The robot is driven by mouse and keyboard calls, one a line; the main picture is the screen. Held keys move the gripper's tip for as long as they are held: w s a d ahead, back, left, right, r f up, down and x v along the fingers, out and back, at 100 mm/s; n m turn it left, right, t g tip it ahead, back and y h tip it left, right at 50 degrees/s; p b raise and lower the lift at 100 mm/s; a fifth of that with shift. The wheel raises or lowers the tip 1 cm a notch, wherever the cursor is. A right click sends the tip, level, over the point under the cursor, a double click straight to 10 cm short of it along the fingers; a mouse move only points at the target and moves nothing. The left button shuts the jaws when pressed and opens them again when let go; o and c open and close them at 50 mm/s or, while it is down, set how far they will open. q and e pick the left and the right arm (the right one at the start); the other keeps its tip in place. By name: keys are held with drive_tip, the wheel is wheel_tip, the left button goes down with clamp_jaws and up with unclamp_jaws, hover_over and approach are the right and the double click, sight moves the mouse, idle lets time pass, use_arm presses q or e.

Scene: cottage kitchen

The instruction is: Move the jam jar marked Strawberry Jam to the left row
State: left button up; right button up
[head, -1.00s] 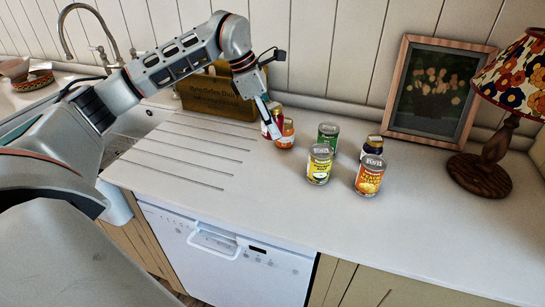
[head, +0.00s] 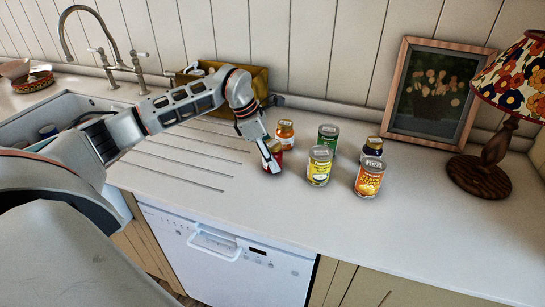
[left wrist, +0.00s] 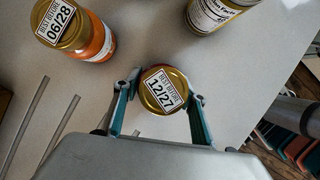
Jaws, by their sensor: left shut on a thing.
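A red jar (head: 277,158) with a gold lid is between the fingers of my left gripper (head: 270,158). In the left wrist view the gold lid (left wrist: 163,90) reads "Best before 12/27", and my left gripper (left wrist: 164,96) is shut on the jar from both sides. Its front label is hidden, so I cannot read a jam name. The jar is upright, at or just above the counter; I cannot tell which. An orange jar (head: 285,132) stands just behind it; its lid (left wrist: 60,22) reads "06/28" in the left wrist view. My right gripper is not in view.
A wooden box (head: 258,80), picture frame (head: 432,95) and lamp (head: 485,172) stand behind. The counter's front is clear.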

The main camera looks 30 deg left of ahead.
use_arm(q)
drive_tip(key=o, duration=1.5)
drive_tip(key=shift+f, duration=0.15)
drive_tip(key=shift+o, duration=0.2)
drive_tip(key=shift+a+r, duration=0.1)
drive_tip(key=shift+r, duration=0.35)
drive_tip(key=v, duration=1.1)
drive_tip(key=shift+r+b, duration=0.25)
drive_tip(key=shift+b, duration=0.05)
drive_tip(key=shift+s+f, duration=0.1)
